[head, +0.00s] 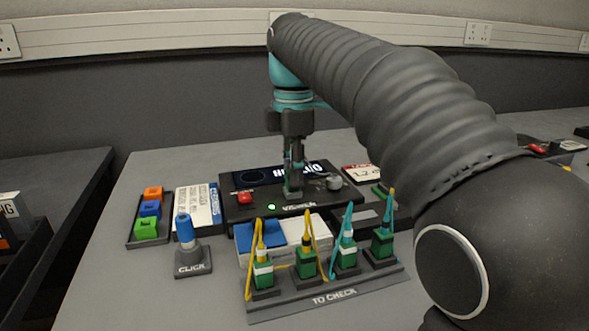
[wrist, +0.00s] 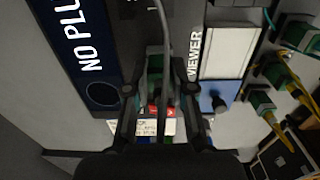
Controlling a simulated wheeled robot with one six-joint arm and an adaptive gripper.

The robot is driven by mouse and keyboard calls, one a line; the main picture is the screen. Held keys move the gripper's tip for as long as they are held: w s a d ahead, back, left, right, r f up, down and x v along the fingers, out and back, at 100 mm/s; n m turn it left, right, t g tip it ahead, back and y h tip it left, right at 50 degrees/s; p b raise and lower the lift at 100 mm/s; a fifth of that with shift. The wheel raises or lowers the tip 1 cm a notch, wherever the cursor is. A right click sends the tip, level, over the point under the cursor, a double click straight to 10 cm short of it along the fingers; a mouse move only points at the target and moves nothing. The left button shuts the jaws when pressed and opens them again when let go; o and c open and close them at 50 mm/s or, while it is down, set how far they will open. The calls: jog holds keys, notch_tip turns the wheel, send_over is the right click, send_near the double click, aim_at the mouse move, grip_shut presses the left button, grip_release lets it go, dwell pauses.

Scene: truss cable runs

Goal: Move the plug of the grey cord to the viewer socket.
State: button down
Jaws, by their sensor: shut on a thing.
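The viewer (head: 240,214) is a dark box in the middle of the table, with a red button, a lit green lamp, a grey knob and a screen (head: 262,178). The screen's visible text starts "NO PLU" in the wrist view (wrist: 80,45). My gripper (head: 293,172) points down over the viewer. It is shut on the plug (head: 293,187), whose green part shows low between the fingers. The grey cord (wrist: 166,40) runs up from the fingers in the wrist view. The viewer socket is hidden under the plug and fingers, so I cannot tell whether the plug is seated.
The "TO CHECK" rack (head: 335,297) in front holds several green plugs with yellow and teal cords. A blue-and-white box (head: 262,236) stands between rack and viewer. Left are the "CLICK" stand (head: 193,262), a card (head: 200,208) and a tray (head: 133,236) of coloured blocks. The front left table is clear.

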dwell(0.3)
jog(key=c, duration=0.9)
grip_release()
jog(key=shift+r, duration=2.5)
jog(key=shift+r, duration=0.1)
jog(key=shift+r, duration=1.9)
jog(key=shift+d, duration=0.1)
